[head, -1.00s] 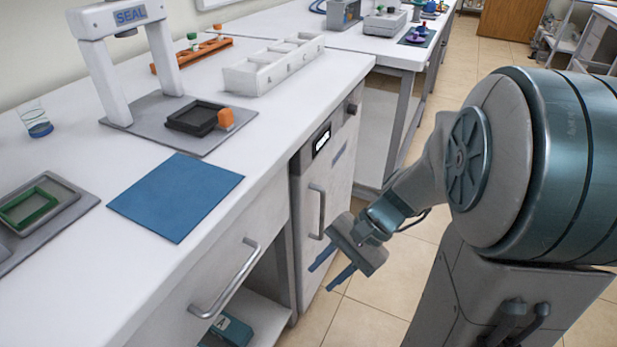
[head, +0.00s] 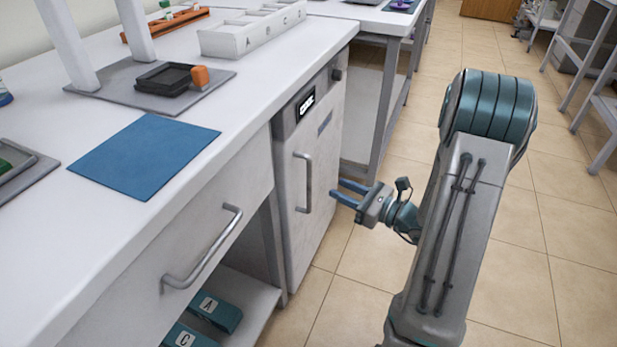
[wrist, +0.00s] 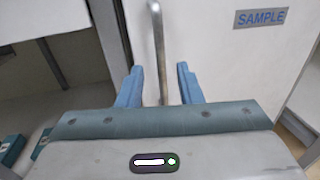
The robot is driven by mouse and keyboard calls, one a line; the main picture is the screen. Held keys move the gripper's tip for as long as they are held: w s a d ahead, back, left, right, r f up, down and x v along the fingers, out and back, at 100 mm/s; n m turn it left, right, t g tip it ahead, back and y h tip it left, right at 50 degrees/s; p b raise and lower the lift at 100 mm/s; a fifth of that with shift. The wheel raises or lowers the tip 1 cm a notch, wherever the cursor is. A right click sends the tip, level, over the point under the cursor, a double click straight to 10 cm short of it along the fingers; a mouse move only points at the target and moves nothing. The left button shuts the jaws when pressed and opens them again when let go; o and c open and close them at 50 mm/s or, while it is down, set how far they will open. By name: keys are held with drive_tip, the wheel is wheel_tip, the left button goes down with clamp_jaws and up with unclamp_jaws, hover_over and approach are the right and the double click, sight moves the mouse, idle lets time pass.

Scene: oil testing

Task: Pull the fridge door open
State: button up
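The fridge door (head: 322,180) is a light panel under the counter, shut, with a small display above it. Its vertical bar handle (head: 308,183) is on the door's left side. In the wrist view the fridge door (wrist: 225,65) bears a SAMPLE label, and the handle (wrist: 157,45) runs down between my fingers. My gripper (head: 336,189) is open, its blue fingers pointing at the handle from the right in the head view. In the wrist view my gripper (wrist: 158,85) has a finger on each side of the handle with gaps; no grip shows.
A drawer with a bar handle (head: 205,250) is left of the fridge. Below it, a shelf holds teal boxes (head: 217,311) marked A and C. The counter (head: 240,115) overhangs the fridge. Tiled floor (head: 560,200) is free to the right.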

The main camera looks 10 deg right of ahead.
drive_tip(key=b+x, duration=0.2)
drive_tip(key=x, duration=0.8)
drive_tip(key=shift+w+a, duration=0.2)
clamp_jaws()
